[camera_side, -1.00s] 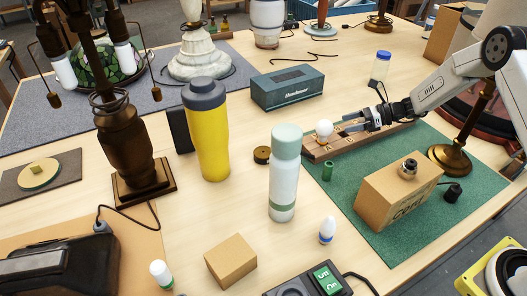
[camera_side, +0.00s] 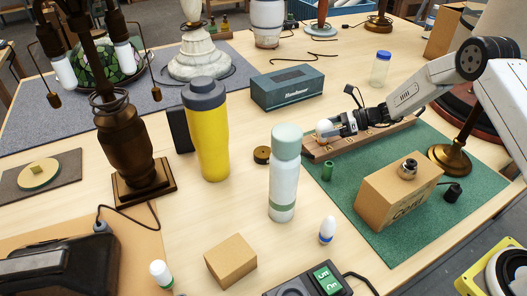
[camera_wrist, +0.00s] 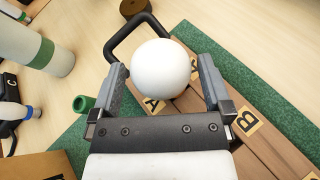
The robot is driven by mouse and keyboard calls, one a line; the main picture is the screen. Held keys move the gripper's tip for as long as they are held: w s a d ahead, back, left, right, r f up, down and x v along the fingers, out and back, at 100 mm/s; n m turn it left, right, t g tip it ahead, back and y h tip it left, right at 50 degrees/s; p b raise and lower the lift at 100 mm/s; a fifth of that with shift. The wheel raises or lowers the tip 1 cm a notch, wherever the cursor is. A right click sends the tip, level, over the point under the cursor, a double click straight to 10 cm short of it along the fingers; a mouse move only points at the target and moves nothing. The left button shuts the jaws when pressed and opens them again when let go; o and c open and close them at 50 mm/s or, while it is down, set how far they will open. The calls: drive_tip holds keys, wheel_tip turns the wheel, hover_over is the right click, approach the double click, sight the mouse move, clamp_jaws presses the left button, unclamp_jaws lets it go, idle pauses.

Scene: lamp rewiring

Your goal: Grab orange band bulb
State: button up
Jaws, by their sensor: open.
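A white globe bulb (camera_side: 324,128) is at the left end of a wooden board (camera_side: 318,152) with lettered labels. In the wrist view the bulb (camera_wrist: 160,68) lies between the two open fingers of my gripper (camera_wrist: 162,82), with a gap visible on each side. No orange band shows on it; its lower part is hidden. In the side view my gripper (camera_side: 338,125) is right at the bulb, coming from the right. A blue-banded bulb (camera_side: 327,230) and a green-banded bulb (camera_side: 161,272) stand apart on the table.
A small green cylinder (camera_side: 327,170) stands near the board, on the green mat (camera_side: 385,240). A cardboard box (camera_side: 385,200) is at the mat's front. A pale bottle (camera_side: 284,180) and a dark round disc (camera_side: 262,155) are left of the board. A brass lamp base (camera_side: 450,158) stands right.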

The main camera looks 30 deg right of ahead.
drive_tip(key=shift+w+a+f, duration=0.2)
drive_tip(key=shift+w+a, duration=0.05)
drive_tip(key=shift+a, duration=0.15)
drive_tip(key=c, duration=1.1)
drive_tip(key=shift+r, duration=0.15)
drive_tip(key=shift+r, duration=0.75)
drive_tip(key=s+r, duration=0.3)
drive_tip(key=s, duration=0.1)
drive_tip(key=s+r, duration=0.4)
drive_tip(key=s, duration=0.1)
drive_tip(key=s+r, duration=0.4)
drive_tip(key=s, duration=0.1)
drive_tip(key=shift+a+r, duration=0.1)
drive_tip(key=shift+a, duration=0.1)
